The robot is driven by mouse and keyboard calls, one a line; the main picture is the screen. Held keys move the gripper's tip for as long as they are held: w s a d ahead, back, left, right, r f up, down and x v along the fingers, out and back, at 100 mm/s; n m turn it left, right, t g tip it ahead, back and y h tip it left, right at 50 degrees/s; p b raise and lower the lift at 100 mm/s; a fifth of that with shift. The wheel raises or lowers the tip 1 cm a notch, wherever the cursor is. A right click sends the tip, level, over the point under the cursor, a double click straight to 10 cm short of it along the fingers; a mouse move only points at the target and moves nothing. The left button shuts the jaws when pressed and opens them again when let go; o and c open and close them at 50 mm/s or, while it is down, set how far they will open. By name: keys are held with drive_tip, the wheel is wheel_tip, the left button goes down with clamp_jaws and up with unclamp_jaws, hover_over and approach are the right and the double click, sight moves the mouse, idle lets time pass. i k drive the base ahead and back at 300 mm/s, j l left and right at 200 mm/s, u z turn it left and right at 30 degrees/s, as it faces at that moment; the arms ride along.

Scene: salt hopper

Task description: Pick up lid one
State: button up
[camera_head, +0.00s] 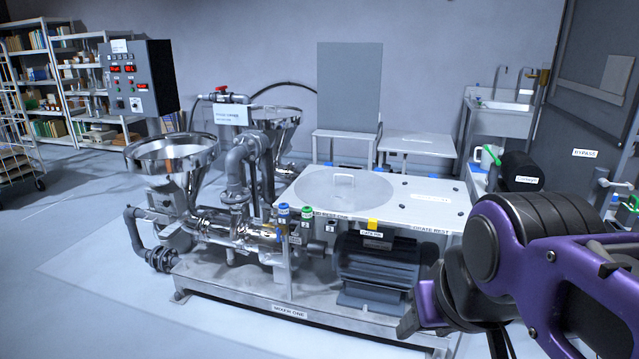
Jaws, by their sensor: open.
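A flat round grey lid (330,187) with a raised handle (344,180) lies on the white top plate of the mixer stand, in the middle of the head view. A label on the plate's front edge seems to read "rest one"; no label shows clearly on the lid. My gripper (452,332) is at the lower right, partly cut off by the frame's bottom edge. It is open, and nothing shows between its fingers. It is apart from the lid, to its right and nearer to the camera.
The open steel hopper (173,150) stands left of the plate, with pipes (238,165) and a second hopper (277,122) between and behind. A dark motor (375,265) sits below the plate. A tall grey panel (349,85) stands behind. Floor at the left is clear.

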sight(337, 190)
drive_tip(key=i+j, duration=0.2)
drive_tip(key=i, duration=0.3)
drive_tip(key=i+j+z, duration=0.1)
drive_tip(key=i, duration=0.4)
drive_tip(key=j, duration=0.1)
